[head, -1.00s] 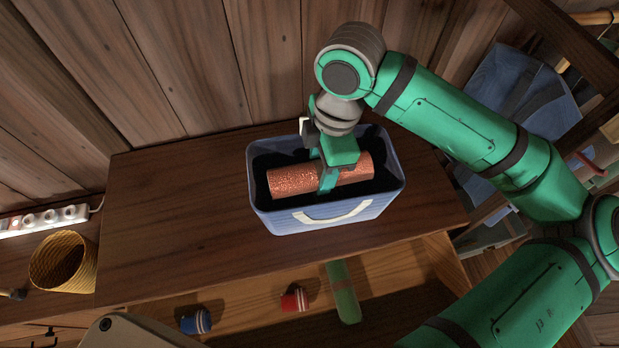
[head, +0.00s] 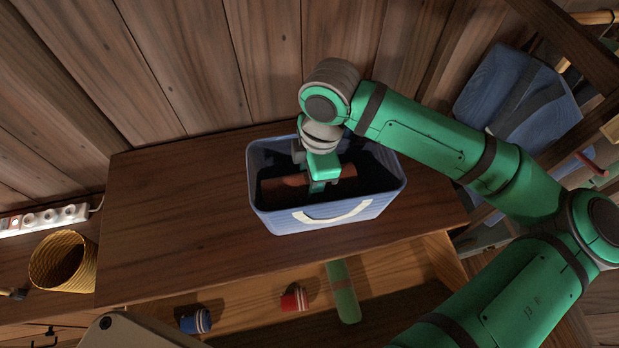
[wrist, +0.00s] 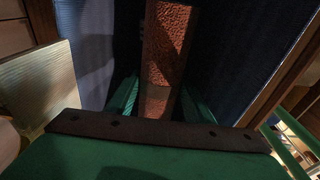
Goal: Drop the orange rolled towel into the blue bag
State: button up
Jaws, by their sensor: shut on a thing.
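The blue bag (head: 275,219) stands open on the wooden cabinet top, with a white handle on its front and a dark inside. My gripper (head: 318,186) reaches down into the bag's mouth and is shut on the orange rolled towel (head: 283,185). The towel lies crosswise in the grip, below the rim and in shadow. In the wrist view the towel (wrist: 168,45) runs up from between the fingers, with the bag's dark blue wall (wrist: 225,60) beside it. I cannot tell whether the towel touches the bag's bottom.
An open drawer below holds a blue cup (head: 196,321), a red cup (head: 294,299) and a green rolled thing (head: 343,291). A yellow basket (head: 63,262) and a power strip (head: 42,218) are at the left. Another blue bag (head: 510,100) is at the right. The cabinet top left of the bag is clear.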

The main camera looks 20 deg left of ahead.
jog(key=shift+f, duration=0.25)
jog(key=o, duration=1.2)
notch_tip(320, 180, up, 13)
jog(key=d, duration=0.1)
jog(key=shift+w+f, duration=0.15)
jog(key=shift+w, duration=0.2)
jog(key=shift+d, duration=0.1)
